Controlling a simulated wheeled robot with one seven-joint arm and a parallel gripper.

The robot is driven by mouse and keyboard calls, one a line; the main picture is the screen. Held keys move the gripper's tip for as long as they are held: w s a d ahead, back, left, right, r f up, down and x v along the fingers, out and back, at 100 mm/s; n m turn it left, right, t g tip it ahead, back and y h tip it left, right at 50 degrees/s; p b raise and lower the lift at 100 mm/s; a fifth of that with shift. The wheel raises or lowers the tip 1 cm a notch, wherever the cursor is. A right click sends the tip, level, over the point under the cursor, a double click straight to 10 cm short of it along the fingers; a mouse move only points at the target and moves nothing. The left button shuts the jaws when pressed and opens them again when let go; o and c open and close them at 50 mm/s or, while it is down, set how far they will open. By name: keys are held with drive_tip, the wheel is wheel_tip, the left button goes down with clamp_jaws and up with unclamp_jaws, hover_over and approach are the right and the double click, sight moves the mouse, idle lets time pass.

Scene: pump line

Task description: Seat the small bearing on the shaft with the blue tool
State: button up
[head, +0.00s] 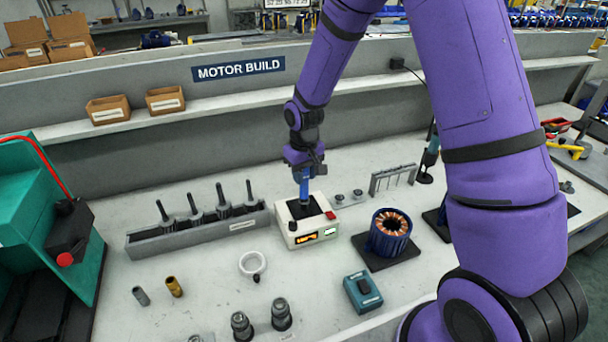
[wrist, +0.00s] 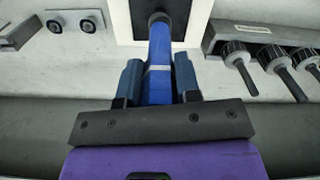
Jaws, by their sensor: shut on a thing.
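My gripper (head: 305,168) is shut on the blue tool (head: 304,188), a blue cylinder with a pale band, which also shows between the fingers in the wrist view (wrist: 159,62). The tool points down at the black top of a white box with a lit orange display (head: 306,232). A dark round end piece (wrist: 158,18) shows at its tip; I cannot tell whether this is a bearing or whether it touches the box. Two small round bearing-like parts (head: 348,197) sit on a plate right of the box. Several rotors with upright shafts (head: 195,214) stand in a grey rack at left.
A copper-wound stator (head: 390,232) stands on a black mat at right. A teal box (head: 362,291), a white ring (head: 252,263), and grey and brass cylinders (head: 174,287) lie in front. A green machine (head: 45,225) fills the left edge.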

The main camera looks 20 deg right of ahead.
drive_tip(key=shift+r, duration=1.85)
wheel_tip(320, 180, up, 10)
idle(0.7)
drive_tip(key=shift+f, duration=0.1)
